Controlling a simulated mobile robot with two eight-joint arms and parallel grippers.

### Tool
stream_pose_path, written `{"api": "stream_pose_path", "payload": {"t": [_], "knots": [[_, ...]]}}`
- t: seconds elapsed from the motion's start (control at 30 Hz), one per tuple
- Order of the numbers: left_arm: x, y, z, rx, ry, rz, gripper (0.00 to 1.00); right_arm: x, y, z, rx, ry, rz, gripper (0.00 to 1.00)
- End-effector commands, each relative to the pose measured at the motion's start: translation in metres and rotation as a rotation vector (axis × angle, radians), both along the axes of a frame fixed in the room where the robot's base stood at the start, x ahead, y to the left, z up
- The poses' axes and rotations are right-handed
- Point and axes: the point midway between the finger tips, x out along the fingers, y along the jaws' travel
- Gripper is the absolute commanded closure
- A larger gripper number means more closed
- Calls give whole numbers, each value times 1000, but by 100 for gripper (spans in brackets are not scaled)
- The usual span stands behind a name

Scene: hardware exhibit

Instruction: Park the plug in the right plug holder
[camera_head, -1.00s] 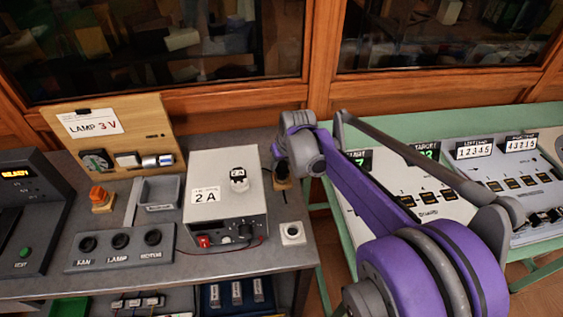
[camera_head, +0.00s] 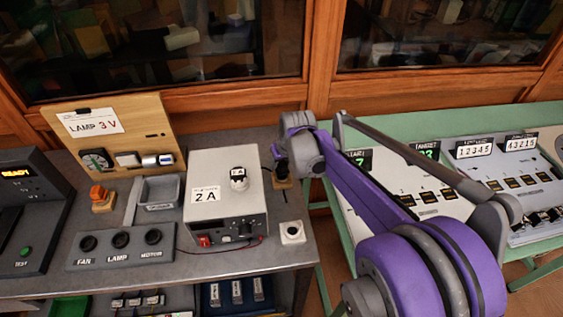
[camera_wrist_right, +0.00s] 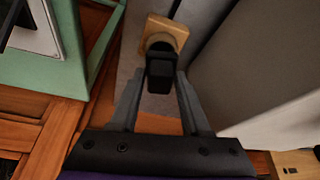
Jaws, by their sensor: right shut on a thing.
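The black plug (camera_wrist_right: 160,72) is between the fingertips of my right gripper (camera_wrist_right: 158,85), which is shut on it in the right wrist view. The wooden plug holder (camera_wrist_right: 165,32) is right by the plug's far end. The plug overlaps the holder in this view, so I cannot tell how far it is seated. In the head view the same holder (camera_head: 283,184) stands at the right end of the grey bench, beside the grey 2 A box. My right arm's wrist hides part of the gripper there. My left gripper is not in view.
The grey 2 A box (camera_head: 224,200) stands close to the left of the holder. A socket panel (camera_head: 120,247) marked FAN, LAMP and MOTOR and an orange piece on a wooden block (camera_head: 103,199) are further left. A green-framed console (camera_head: 440,195) stands to the right.

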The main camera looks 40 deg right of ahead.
Motion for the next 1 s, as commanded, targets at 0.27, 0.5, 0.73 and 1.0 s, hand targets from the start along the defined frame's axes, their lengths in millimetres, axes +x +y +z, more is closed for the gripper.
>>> {"api": "stream_pose_path", "payload": {"t": [0.27,0.5,0.73,1.0], "knots": [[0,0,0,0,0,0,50,0,0,0,0,0,0,100],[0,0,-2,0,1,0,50,0,0,-4,0,0,0,100],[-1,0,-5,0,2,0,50,0,0,-8,0,0,0,100],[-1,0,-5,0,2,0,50,0,0,-9,0,0,0,100]]}}
